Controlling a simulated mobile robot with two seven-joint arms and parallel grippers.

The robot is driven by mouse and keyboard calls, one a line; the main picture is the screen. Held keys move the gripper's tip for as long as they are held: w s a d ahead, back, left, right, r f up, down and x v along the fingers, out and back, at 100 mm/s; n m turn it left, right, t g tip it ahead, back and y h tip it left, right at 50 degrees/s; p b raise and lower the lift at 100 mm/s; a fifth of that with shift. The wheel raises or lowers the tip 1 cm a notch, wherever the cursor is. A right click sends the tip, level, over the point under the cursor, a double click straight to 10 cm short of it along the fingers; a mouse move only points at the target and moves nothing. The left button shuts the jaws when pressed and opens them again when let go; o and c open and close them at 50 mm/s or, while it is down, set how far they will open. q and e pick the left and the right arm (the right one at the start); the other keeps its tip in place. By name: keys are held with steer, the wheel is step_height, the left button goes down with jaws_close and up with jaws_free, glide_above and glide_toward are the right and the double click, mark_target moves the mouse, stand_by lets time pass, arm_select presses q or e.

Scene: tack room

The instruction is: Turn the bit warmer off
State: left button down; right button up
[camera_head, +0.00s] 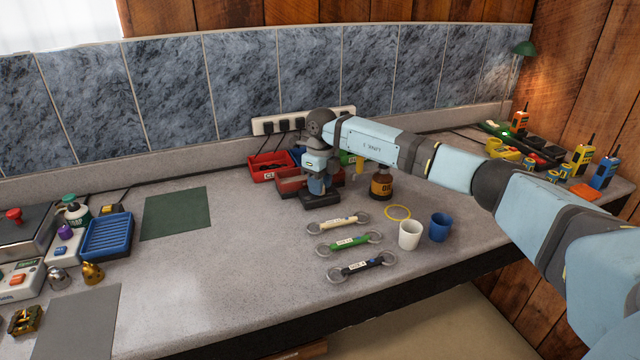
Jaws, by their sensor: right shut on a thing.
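My right arm reaches in from the right, and its gripper (317,188) points down at the back middle of the counter. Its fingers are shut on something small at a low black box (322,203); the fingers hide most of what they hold. No label shows on this box, so I cannot tell whether it is the bit warmer. Three bits with ring ends lie in front: a cream one (338,224), a green one (349,243) and a dark one (361,267). My left gripper is not in view.
Red bins (268,173) and a power strip (270,124) stand behind the gripper. A brown bottle (381,186), white cup (409,236) and blue cup (439,228) stand right of it. A blue tray (107,236) and button devices crowd the left.

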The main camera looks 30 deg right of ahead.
steer(key=o, duration=0.9)
steer(key=r, duration=1.4)
steer(key=shift+w+d, duration=0.15)
steer(key=shift+d, duration=0.15)
steer(key=shift+f, duration=0.1)
